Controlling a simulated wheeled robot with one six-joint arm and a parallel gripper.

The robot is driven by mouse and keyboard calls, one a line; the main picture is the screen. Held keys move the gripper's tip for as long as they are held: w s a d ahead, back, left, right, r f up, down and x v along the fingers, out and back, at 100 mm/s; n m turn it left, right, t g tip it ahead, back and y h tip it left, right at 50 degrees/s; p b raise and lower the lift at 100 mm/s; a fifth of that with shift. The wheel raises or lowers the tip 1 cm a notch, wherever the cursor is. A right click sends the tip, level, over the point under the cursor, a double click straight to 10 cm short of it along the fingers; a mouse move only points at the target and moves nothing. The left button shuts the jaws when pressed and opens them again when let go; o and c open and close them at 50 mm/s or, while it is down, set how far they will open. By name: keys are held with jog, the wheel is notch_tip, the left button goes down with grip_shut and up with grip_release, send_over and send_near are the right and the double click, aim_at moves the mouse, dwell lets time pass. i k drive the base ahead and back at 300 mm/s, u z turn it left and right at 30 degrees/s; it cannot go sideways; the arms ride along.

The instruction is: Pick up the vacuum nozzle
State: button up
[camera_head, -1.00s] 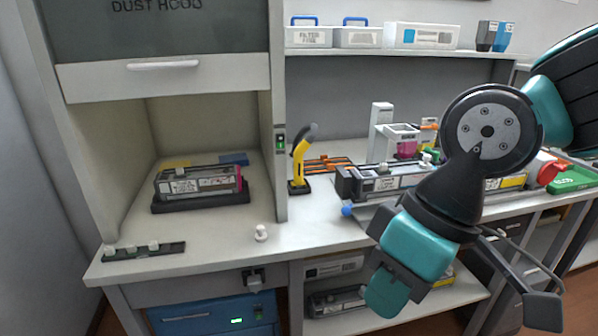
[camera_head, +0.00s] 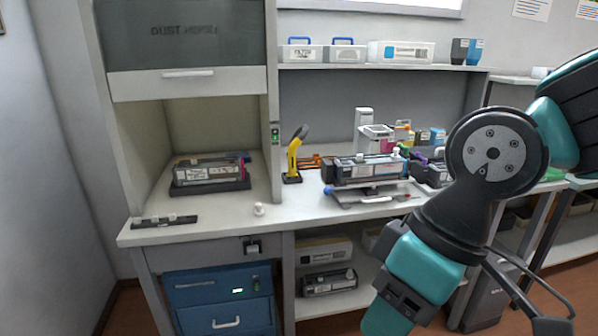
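The vacuum nozzle appears to be the yellow tool with a dark curved top (camera_head: 294,156). It stands upright in a small black base on the bench, just right of the dust hood's right post. My arm comes in from the right side. Its end hangs at the lower right, with a dark bar of my gripper (camera_head: 548,325) at the bottom edge. The gripper is well to the right of and nearer than the nozzle, and is not touching it. The gripper's tips are cut off or unclear, so its opening cannot be told.
A toner cartridge (camera_head: 209,173) lies inside the dust hood (camera_head: 158,86). Another cartridge (camera_head: 368,169) sits on a stand right of the nozzle. A small white knob (camera_head: 259,209) and a dark strip (camera_head: 163,222) are at the bench front. The bench (camera_head: 290,215) before the nozzle is clear.

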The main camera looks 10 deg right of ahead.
aim_at(292, 174)
jog(key=u, duration=0.05)
jog(key=k, duration=0.55)
jog(key=z, duration=1.05)
jog(key=i, duration=1.55)
jog(key=u, duration=0.95)
jog(key=i, duration=0.65)
jog(key=u, duration=0.65)
